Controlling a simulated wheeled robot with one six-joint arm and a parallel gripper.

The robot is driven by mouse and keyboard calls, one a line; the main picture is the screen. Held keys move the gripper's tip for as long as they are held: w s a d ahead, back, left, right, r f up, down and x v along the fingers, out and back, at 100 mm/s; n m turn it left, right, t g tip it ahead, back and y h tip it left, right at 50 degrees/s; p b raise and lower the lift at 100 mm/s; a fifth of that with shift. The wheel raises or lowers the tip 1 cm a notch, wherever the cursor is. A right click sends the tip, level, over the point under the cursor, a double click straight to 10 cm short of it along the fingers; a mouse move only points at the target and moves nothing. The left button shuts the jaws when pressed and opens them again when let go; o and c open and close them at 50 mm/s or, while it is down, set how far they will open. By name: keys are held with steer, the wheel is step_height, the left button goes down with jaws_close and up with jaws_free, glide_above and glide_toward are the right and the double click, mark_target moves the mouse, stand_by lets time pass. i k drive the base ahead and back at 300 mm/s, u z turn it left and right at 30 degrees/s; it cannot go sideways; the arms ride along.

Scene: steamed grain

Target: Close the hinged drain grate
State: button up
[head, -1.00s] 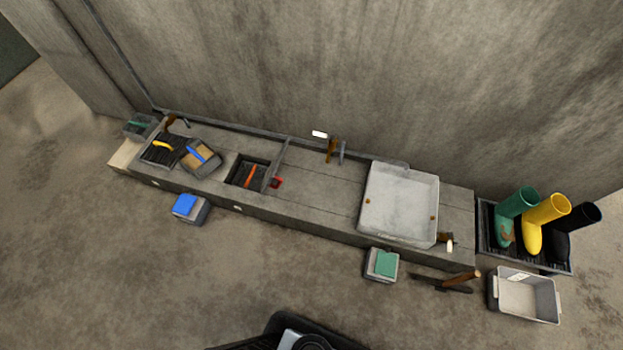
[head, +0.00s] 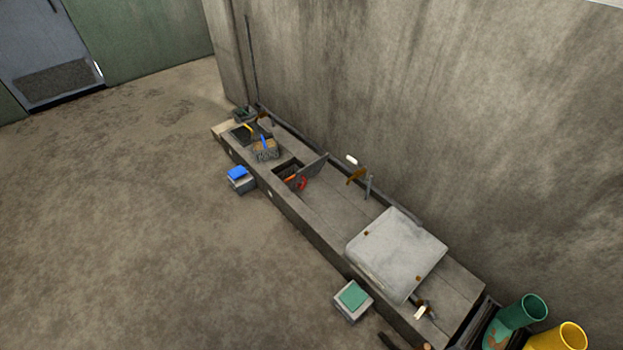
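A grey hinged panel (head: 311,168), which I take to be the drain grate, stands raised at the right side of a dark square opening (head: 285,170) in the long concrete ledge. A red part (head: 301,184) shows low beside the panel; I cannot tell whether it is its handle. An orange object (head: 290,178) lies in the opening, partly hidden. My gripper is not in view.
A brush with a blue handle (head: 264,143) sits left of the opening. A blue-topped box (head: 239,178) and a green-topped box (head: 351,298) stand on the floor before the ledge (head: 330,212). The left floor is clear.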

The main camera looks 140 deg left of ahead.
mark_target(306, 173)
steer(key=u, duration=5.3)
steer(key=i, duration=2.15)
steer(key=z, duration=0.95)
steer(key=i, duration=0.4)
steer(key=z, duration=0.4)
